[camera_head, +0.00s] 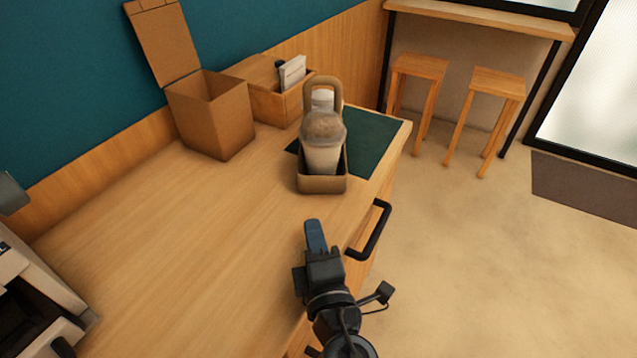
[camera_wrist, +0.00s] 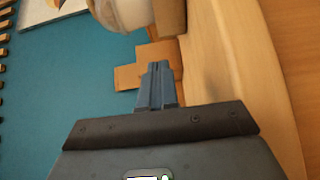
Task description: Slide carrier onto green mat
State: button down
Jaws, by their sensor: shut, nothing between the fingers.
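The brown cardboard carrier (camera_head: 321,185) stands upright on the counter in the head view, with a loop handle at its back. It holds a dome-lidded cup (camera_head: 322,150) in front and another cup, mostly hidden, behind. The dark green mat (camera_head: 372,138) lies flat under and around the carrier's rear part; the carrier's front end is over bare wood. My gripper (camera_head: 314,228) is shut and empty, in front of the carrier and apart from it. Its blue fingers (camera_wrist: 156,85) are together in the wrist view, where a cup (camera_wrist: 125,10) shows at the top.
An open cardboard box (camera_head: 212,120) and a wooden holder (camera_head: 275,98) stand left of the mat by the wall. A black handle (camera_head: 372,232) sticks out at the counter's right edge. A machine (camera_head: 35,300) is at lower left. The counter's middle is clear.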

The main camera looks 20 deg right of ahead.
jog(key=p, duration=0.1)
send_near(315, 177)
jog(key=w+a, duration=0.2)
jog(key=w, duration=0.1)
jog(key=shift+w+r, duration=0.1)
jog(key=shift+w, duration=0.15)
jog(key=w+d+p, duration=0.1)
jog(key=w+d, duration=0.1)
jog(key=shift+d, duration=0.35)
jog(key=shift+w+d, duration=0.35)
jog(key=shift+d, duration=0.15)
